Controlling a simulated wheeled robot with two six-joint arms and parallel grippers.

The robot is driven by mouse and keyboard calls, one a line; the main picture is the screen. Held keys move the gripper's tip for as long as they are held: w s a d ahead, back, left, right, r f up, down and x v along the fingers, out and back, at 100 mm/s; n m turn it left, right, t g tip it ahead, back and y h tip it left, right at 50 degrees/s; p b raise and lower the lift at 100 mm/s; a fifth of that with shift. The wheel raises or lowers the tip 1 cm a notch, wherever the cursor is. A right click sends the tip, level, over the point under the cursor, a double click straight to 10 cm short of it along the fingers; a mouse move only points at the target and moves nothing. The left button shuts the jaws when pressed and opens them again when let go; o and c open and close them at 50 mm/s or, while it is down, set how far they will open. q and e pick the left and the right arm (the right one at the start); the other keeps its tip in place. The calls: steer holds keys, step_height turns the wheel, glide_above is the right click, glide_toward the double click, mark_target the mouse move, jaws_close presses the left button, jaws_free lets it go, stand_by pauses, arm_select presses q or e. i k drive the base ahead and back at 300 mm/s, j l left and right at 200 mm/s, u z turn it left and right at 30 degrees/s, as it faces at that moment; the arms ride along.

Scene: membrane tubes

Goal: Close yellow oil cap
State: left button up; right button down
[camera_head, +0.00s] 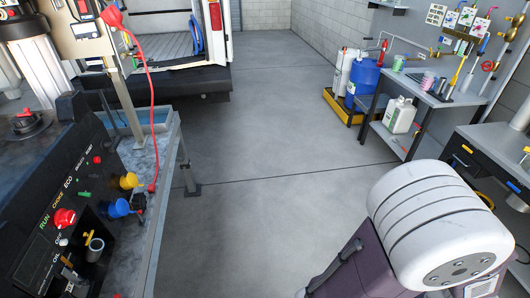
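A yellow cap-like piece (130,181) sticks out from the right side of the black control panel (62,215) at the left. A blue cap-like piece (117,208) is just below it. Lower on the panel is a short round neck (95,246) with a light opening, and a small yellow part (89,236) lies against it. I cannot tell from here which yellow piece is the oil cap or whether it is seated. Neither of my grippers is in view.
A red knob (64,218) sits on the panel, and a red cable (150,100) hangs to the metal bench (150,235). Clear grey floor (260,180) lies in the middle. A workbench (440,90) and blue drum (366,79) stand at the right.

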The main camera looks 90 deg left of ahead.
mark_target(89, 236)
steer(key=j+u, duration=0.3)
steer(key=u, duration=0.15)
steer(key=j+u, duration=0.25)
steer(key=u, duration=0.2)
steer(key=i+j+u, duration=0.1)
steer(key=j+u, duration=0.15)
steer(key=u, duration=0.15)
steer(key=i+j+u, duration=0.15)
steer(key=u, duration=0.3)
steer(key=i+j+u, duration=0.15)
steer(key=j+u, duration=0.15)
steer(key=u, duration=0.15)
